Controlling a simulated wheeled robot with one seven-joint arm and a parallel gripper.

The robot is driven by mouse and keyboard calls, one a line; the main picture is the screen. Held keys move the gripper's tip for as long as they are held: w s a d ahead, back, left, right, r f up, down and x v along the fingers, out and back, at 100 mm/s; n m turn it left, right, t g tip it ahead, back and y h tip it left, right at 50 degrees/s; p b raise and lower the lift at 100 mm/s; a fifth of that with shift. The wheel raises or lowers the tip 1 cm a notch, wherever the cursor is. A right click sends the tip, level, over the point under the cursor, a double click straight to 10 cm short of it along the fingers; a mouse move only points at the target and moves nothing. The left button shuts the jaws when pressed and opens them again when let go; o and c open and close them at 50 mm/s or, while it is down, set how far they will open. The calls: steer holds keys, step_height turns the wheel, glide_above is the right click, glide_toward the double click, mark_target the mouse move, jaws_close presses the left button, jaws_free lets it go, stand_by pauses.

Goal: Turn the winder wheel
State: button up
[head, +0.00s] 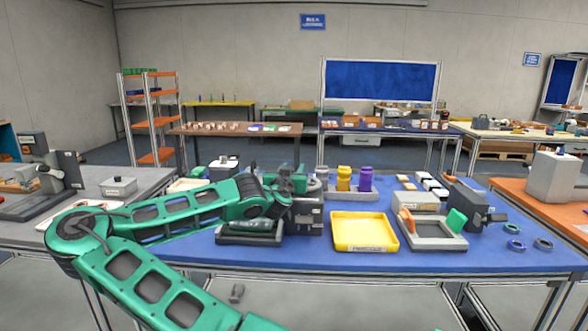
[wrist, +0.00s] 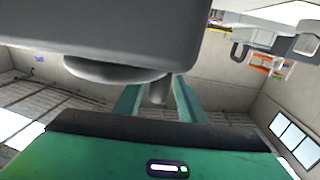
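The wheel (wrist: 115,70) shows in the wrist view as a grey disc under a large grey housing (wrist: 110,25). A short grey handle peg (wrist: 157,92) stands out at its right side. My gripper (wrist: 157,84) has its two green fingers either side of the peg, with visible gaps, so it looks open around it. In the head view my green arm reaches from the lower left to a dark grey machine (head: 308,216) on the blue table. My arm covers the wheel there, and the fingertips cannot be made out.
On the blue table (head: 365,262), a yellow tray (head: 362,247) lies right of the machine. Yellow and purple containers (head: 364,180) stand behind the tray. A grey tray (head: 440,243) and another dark machine (head: 466,198) stand further right.

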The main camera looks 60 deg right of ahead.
steer(key=shift+w+d, duration=0.2)
steer(key=shift+d, duration=0.4)
steer(key=shift+w+a, duration=0.1)
steer(key=shift+w, duration=0.05)
jaws_close()
steer(key=shift+g, duration=0.3)
